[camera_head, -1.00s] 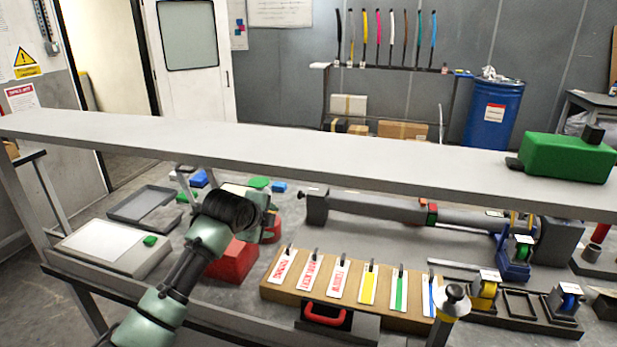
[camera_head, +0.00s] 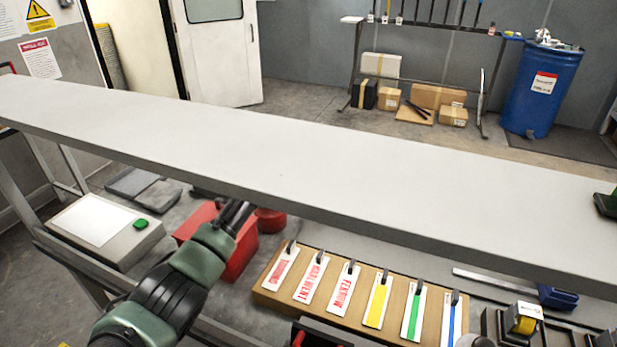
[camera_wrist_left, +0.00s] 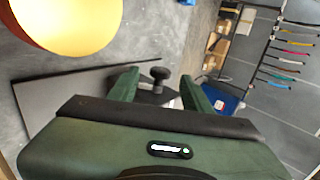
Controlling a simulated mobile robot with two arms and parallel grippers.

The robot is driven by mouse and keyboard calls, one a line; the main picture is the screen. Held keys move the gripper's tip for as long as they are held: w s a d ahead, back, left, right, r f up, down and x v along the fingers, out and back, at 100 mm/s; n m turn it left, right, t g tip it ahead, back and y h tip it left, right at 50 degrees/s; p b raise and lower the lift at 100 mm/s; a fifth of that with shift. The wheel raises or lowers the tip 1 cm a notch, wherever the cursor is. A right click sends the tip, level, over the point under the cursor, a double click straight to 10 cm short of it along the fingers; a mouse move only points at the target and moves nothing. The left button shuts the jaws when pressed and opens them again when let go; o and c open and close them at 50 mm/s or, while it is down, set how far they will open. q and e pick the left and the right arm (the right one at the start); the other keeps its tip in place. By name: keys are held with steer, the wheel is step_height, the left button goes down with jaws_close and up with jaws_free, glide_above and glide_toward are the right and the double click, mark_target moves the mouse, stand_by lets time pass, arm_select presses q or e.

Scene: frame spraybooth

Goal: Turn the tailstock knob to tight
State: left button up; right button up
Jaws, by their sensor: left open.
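A small black knob (camera_wrist_left: 159,74), which looks like the tailstock knob, shows in the left wrist view on a short stem over a dark block. My left gripper (camera_wrist_left: 160,82) is open, with a green finger on either side of the knob. I cannot tell whether the fingers touch it; gaps show in the picture. In the head view my left arm (camera_head: 180,285) reaches up under the shelf. Its gripper, the knob and the tailstock are hidden there behind the shelf.
A long grey shelf (camera_head: 300,170) crosses above the bench. A red bin (camera_head: 232,255) stands beside my left arm. A tag board (camera_head: 330,318) holds several labelled strips. A large yellow and red round thing (camera_wrist_left: 75,20) is close in the left wrist view.

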arm_select(q)
steer(key=x, duration=0.3)
arm_select(e)
steer(key=shift+w+d, duration=0.5)
steer(key=shift+w, duration=0.15)
